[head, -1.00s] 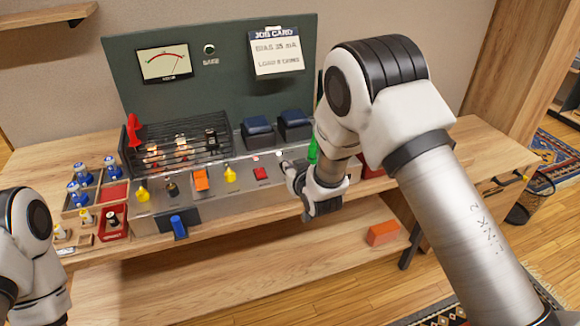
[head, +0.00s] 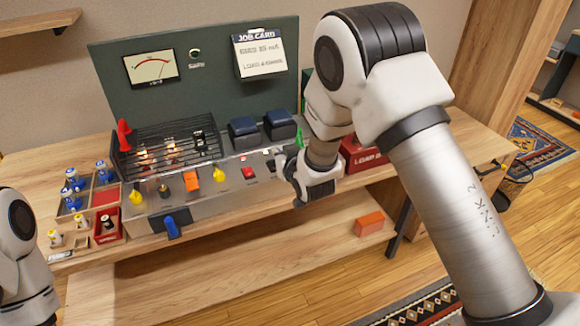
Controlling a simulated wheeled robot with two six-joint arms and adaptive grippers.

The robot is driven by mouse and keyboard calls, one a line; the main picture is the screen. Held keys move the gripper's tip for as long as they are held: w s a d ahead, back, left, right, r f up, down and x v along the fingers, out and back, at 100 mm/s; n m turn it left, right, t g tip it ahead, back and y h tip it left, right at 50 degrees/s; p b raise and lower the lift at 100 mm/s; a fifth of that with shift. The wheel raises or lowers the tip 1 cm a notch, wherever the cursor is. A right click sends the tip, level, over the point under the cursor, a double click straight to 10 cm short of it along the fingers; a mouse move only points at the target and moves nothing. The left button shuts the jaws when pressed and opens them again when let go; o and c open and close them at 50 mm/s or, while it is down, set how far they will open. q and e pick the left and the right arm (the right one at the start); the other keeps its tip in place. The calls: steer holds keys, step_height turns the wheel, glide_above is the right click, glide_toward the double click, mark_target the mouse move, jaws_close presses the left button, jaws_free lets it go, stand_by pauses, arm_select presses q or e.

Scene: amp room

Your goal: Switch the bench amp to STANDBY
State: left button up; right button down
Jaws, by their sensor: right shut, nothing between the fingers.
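The bench amp (head: 205,201) sits on the wooden bench, a metal chassis with a black grille and glowing tubes. Its sloped control strip carries a yellow knob (head: 136,197), a black knob (head: 164,190), an orange switch (head: 191,181), another yellow knob (head: 218,174) and a red switch (head: 248,172). I cannot read their labels. A blue lever (head: 172,228) hangs at the front. My right gripper (head: 282,160) is shut and empty at the amp's right end, right of the red switch; contact cannot be told. It hides part of that end. My left gripper is out of view.
A dark back panel holds a meter (head: 151,68) and a job card (head: 260,55). A tray of tubes (head: 105,195) stands left of the amp. A red load box (head: 360,153) is behind my right arm. An orange block (head: 369,224) lies on the lower shelf.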

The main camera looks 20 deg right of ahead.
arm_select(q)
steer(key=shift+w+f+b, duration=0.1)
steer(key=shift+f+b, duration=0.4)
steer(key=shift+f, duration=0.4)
arm_select(e)
steer(key=s, duration=0.7)
steer(key=shift+s+d+r, duration=0.15)
steer(key=shift+s, duration=0.1)
